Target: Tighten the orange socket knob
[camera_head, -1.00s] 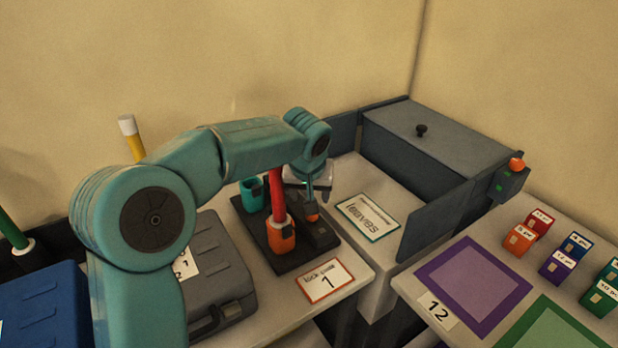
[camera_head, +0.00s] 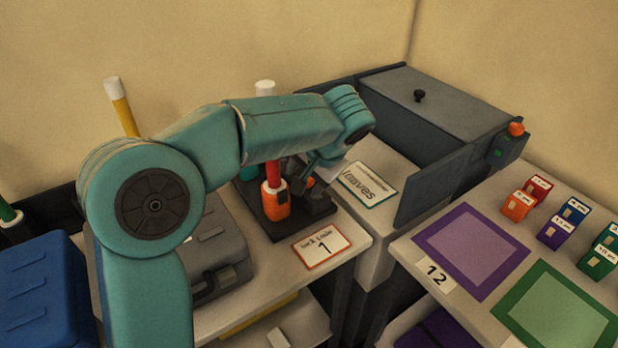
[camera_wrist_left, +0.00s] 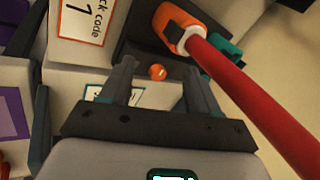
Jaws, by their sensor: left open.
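The orange socket (camera_head: 276,203) stands on a dark base (camera_head: 293,226) with a red rod (camera_head: 273,173) upright in it. In the left wrist view the socket (camera_wrist_left: 178,25) and the red rod (camera_wrist_left: 255,95) are at the upper right. A small round orange knob (camera_wrist_left: 157,71) shows beside the socket, between my left fingertips in that picture; it also shows in the head view (camera_head: 309,182). My left gripper (camera_wrist_left: 158,67) is open, its two dark fingers apart. I cannot tell whether they touch the knob. My right gripper is in neither view.
A teal socket (camera_head: 248,172) is partly hidden behind my arm. A card reading "lock code 1" (camera_head: 321,246) lies in front of the base. A grey case (camera_head: 222,250) stands at left, a dark-walled box (camera_head: 440,105) at right. Another table holds purple (camera_head: 470,248) and green (camera_head: 557,309) mats.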

